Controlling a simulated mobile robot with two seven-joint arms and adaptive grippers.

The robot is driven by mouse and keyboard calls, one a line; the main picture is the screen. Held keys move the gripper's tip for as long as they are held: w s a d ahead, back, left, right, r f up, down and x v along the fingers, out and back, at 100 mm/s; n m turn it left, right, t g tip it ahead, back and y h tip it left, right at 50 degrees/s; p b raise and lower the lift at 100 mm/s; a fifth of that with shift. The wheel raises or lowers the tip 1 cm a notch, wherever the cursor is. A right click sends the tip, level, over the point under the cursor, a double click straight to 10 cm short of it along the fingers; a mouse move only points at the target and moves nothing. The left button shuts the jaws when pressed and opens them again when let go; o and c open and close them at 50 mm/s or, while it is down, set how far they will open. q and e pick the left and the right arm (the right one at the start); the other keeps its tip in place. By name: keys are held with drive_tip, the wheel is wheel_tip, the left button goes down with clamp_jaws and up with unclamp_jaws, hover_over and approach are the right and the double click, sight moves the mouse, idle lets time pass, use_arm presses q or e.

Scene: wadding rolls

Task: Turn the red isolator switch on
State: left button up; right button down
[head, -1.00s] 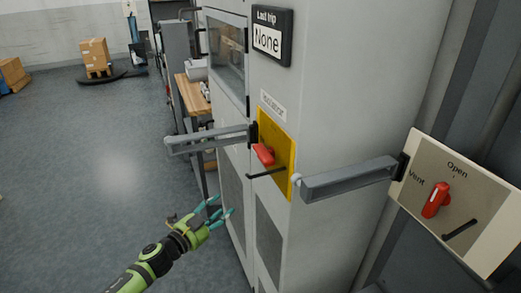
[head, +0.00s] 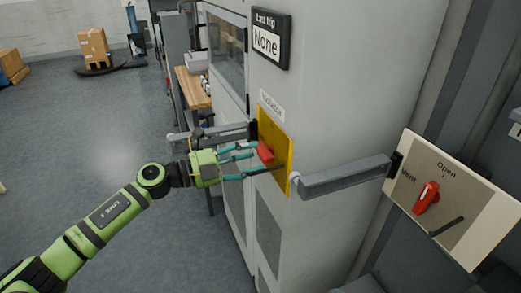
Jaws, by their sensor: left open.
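The red isolator switch (head: 265,152) is a red handle on a yellow plate (head: 283,166) on the side of the grey cabinet. A label that looks like "Isolator" (head: 272,104) is above it. My left gripper (head: 248,161) is open, its teal fingers spread around or just in front of the red handle; I cannot tell whether they touch it. The fingers and a dark bar hide part of the plate's lower area. My right gripper is not in view.
Grey bars stick out left (head: 210,135) and right (head: 345,177) of the yellow plate. A cream panel marked "Open" and "Vent" (head: 475,215) carries another red handle (head: 426,197). A "Last trip None" sign (head: 268,40) is above.

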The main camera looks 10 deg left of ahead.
sight(260, 155)
use_arm(q)
drive_tip(key=x, duration=0.2)
drive_tip(key=shift+w+d+r+p, duration=0.1)
drive_tip(key=shift+w+d+p, duration=0.1)
drive_tip(key=shift+p, duration=0.1)
drive_tip(key=shift+w+d, duration=0.15)
drive_tip(key=shift+d, duration=0.2)
clamp_jaws()
